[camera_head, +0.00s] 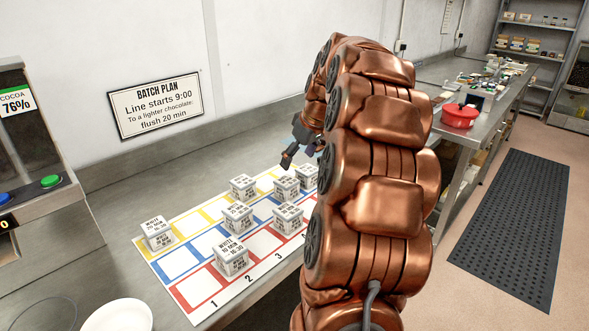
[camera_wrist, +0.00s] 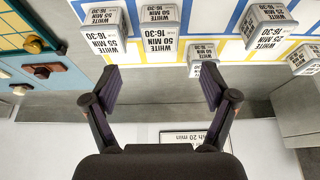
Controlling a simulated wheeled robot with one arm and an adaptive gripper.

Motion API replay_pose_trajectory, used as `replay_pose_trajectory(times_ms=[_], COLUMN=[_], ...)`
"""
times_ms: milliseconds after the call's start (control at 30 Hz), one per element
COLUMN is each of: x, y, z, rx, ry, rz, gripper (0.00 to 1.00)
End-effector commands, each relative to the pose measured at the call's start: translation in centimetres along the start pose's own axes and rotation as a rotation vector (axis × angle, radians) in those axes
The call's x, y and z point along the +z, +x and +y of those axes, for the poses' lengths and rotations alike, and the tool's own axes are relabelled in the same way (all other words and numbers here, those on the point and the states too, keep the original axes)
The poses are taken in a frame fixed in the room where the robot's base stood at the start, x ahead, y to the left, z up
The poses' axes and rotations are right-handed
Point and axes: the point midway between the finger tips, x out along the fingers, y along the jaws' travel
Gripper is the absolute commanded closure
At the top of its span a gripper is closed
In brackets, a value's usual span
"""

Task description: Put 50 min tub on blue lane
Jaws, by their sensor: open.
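The 50 min tub (camera_wrist: 158,28) is a small white tub, its label reading upside down in the wrist view. In the head view the tub near my gripper (camera_head: 287,187) appears to be the same one. My gripper (camera_wrist: 160,88) is open and empty, with the 50 min tub ahead of its fingers and apart from them. In the head view the gripper (camera_head: 302,160) hangs above the back of the lane sheet. The blue lane (camera_head: 181,261) is the middle row of squares, between yellow and red. The tub's base is hidden, so I cannot tell its exact square.
A 55 min tub (camera_wrist: 103,30) stands close beside the 50 min tub. A 25 min tub (camera_wrist: 268,25) and a smaller-looking tub (camera_wrist: 203,57) stand nearby. A red-lane tub (camera_head: 232,257) is at the front. The leftmost blue square is empty. My arm hides the sheet's right end.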

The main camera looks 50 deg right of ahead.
Motion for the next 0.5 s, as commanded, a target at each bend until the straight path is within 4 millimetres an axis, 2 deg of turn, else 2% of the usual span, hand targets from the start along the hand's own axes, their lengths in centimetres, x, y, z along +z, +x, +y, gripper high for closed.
replay_pose_trajectory(times_ms=[267, 333, 433, 500], x=[0.1, 0.0, -0.2, -0.1], y=[-0.5, -0.5, -0.2, 0.0], z=[-0.1, -0.8, -3.5, -6.8], rx=[-0.002, -0.007, -0.027, -0.050], ry=[-0.001, -0.004, -0.012, -0.022], rz=[-0.003, -0.006, -0.025, -0.050], gripper=[0.15, 0.15, 0.15, 0.15])
